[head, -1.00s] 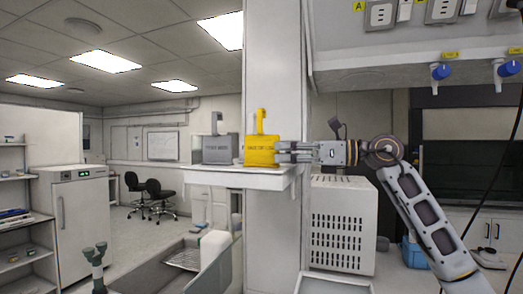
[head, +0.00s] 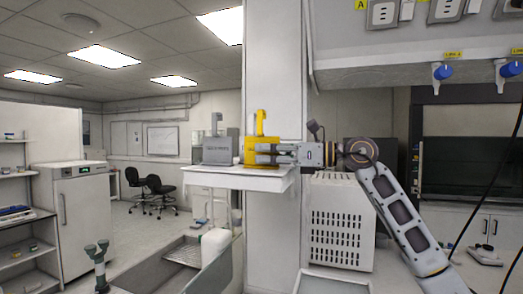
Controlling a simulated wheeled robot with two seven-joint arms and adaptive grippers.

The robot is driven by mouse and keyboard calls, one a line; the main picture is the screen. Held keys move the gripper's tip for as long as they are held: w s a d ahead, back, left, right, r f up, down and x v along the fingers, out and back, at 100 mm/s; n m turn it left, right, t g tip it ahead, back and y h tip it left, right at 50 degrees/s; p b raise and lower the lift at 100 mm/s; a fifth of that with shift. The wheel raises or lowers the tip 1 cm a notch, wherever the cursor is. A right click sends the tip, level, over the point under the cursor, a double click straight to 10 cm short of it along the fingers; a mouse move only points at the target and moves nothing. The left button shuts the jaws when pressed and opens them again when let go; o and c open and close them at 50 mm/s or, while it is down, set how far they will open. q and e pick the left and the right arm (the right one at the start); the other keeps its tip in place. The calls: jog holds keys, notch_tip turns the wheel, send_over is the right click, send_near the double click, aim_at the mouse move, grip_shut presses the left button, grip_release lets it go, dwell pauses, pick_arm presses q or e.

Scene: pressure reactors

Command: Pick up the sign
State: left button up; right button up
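A yellow sign (head: 249,153) with a hooked top stands on a small white wall shelf (head: 235,180). A similar grey sign (head: 215,152) stands just left of it. Both carry lettering too small to read. My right gripper (head: 266,153) comes in level from the right. Its fingers overlap the right part of the yellow sign, one above the other with a gap between them. They look open; whether they touch the sign cannot be told. My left gripper is not in view.
The shelf is fixed to a white pillar (head: 272,60). A white perforated box (head: 341,225) stands below my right arm. A cabinet underside with blue-knobbed taps (head: 442,72) hangs at the upper right. A sink (head: 185,251) lies below the shelf.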

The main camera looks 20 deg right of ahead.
jog(key=shift+w+a, duration=0.1)
dwell(0.4)
grip_shut()
